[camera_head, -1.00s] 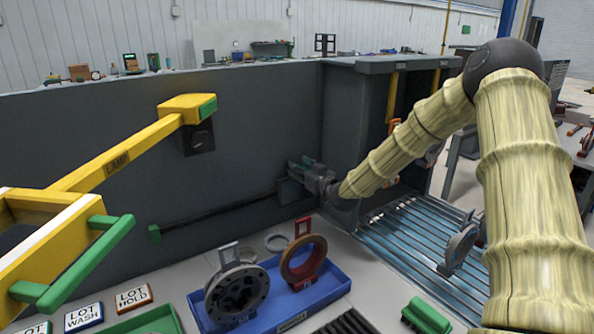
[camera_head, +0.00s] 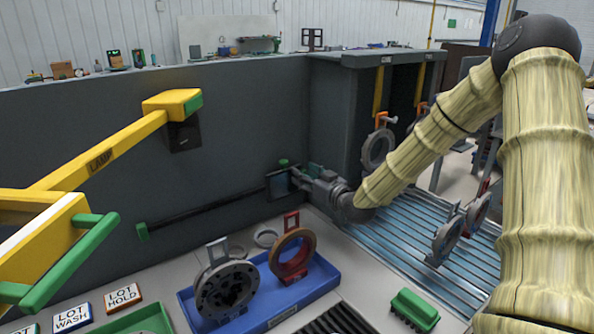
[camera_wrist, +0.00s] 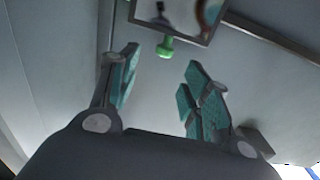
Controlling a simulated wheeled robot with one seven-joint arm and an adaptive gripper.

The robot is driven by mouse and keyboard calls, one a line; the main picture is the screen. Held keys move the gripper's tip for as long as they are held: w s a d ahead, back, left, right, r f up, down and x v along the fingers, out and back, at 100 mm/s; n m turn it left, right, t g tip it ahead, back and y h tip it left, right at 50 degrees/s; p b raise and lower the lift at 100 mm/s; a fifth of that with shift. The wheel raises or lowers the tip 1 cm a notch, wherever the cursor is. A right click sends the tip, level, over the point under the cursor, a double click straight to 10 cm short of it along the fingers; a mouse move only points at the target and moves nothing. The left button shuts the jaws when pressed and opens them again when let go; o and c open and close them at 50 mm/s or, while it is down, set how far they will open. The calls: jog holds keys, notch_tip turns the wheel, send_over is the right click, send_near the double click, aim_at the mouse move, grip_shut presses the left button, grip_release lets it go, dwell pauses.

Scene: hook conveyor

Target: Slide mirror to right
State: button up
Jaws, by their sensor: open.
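The mirror (camera_head: 278,187) is a small dark-framed panel on the dark rail (camera_head: 215,212) along the grey wall, near the rail's right end. A green knob (camera_head: 283,162) shows at its edge. In the wrist view the mirror (camera_wrist: 185,12) is at the top, with its green knob (camera_wrist: 165,47) pointing towards my gripper (camera_wrist: 160,85). My gripper is open and empty, its teal finger pads on either side of the knob's line in that view. In the head view my gripper (camera_head: 302,178) is just right of the mirror. Whether it touches the mirror is unclear.
A green stop (camera_head: 142,231) marks the rail's left end. A yellow lamp arm (camera_head: 100,158) reaches over on the left. A blue tray (camera_head: 320,283) with ring parts stands below. Hanging parts and a slatted conveyor (camera_head: 400,235) are on the right.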

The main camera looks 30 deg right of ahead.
jog(key=shift+s+d, duration=0.1)
jog(key=shift+s, duration=0.9)
jog(key=shift+r, duration=0.1)
